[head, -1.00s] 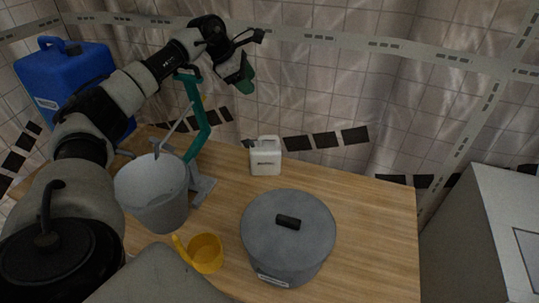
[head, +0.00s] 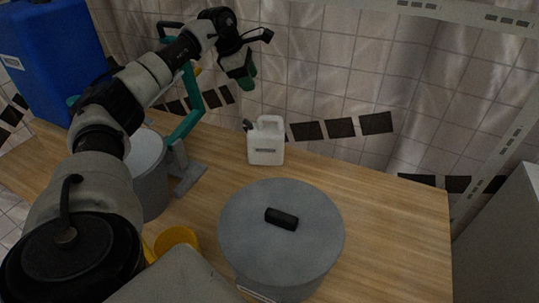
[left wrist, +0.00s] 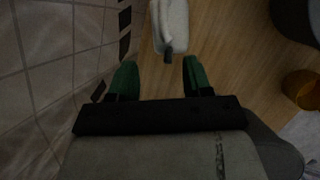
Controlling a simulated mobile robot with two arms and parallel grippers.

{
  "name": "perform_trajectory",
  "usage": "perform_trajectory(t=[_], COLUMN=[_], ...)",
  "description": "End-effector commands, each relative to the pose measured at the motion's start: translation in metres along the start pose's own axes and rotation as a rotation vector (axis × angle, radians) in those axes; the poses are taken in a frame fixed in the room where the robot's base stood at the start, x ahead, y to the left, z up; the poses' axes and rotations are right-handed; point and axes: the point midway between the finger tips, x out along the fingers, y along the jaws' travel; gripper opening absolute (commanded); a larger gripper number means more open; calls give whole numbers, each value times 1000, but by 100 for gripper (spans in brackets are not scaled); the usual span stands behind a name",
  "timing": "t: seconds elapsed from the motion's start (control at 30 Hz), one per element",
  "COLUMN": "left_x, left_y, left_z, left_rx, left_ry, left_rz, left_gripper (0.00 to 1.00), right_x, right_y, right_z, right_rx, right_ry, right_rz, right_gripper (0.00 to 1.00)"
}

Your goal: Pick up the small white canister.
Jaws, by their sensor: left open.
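The small white canister (head: 266,143) stands upright on the wooden table near its back edge, with a label on its front and a dark spout at its top left. It also shows in the left wrist view (left wrist: 171,24) at the top, just beyond the fingertips. My left gripper (head: 249,80) is above the canister and slightly left of it, pointing down. In the left wrist view its green fingers (left wrist: 158,72) are apart with nothing between them. The canister is not touched by the fingers. My right gripper does not show.
A large grey lidded pot (head: 281,235) stands in front of the canister. A grey bucket (head: 150,180), a yellow scoop (head: 176,240), a teal stand (head: 190,115) and a blue jug (head: 52,60) are to the left. A tiled wall is close behind. The table's right side is clear.

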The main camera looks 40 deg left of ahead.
Motion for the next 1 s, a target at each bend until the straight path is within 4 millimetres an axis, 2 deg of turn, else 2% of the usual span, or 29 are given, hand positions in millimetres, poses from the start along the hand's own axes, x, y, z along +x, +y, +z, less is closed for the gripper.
perform_trajectory(t=[0.03,0.2,0.37,0.6,0.87,1.0], left_x=[26,45,55,91,108,126], left_y=[-6,-10,-10,-10,-10,-9], left_z=[-11,-19,-20,-19,-18,-16], left_rx=[0,0,0,-1,0,1], left_ry=[0,-1,0,0,-1,-1], left_rz=[1,1,-1,-1,0,-1], left_gripper=[49,49,49,49,49,49], right_x=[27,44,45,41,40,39], right_y=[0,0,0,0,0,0], right_z=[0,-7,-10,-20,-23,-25], right_rx=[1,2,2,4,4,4], right_ry=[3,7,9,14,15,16], right_rz=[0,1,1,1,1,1], right_gripper=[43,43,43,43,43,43])
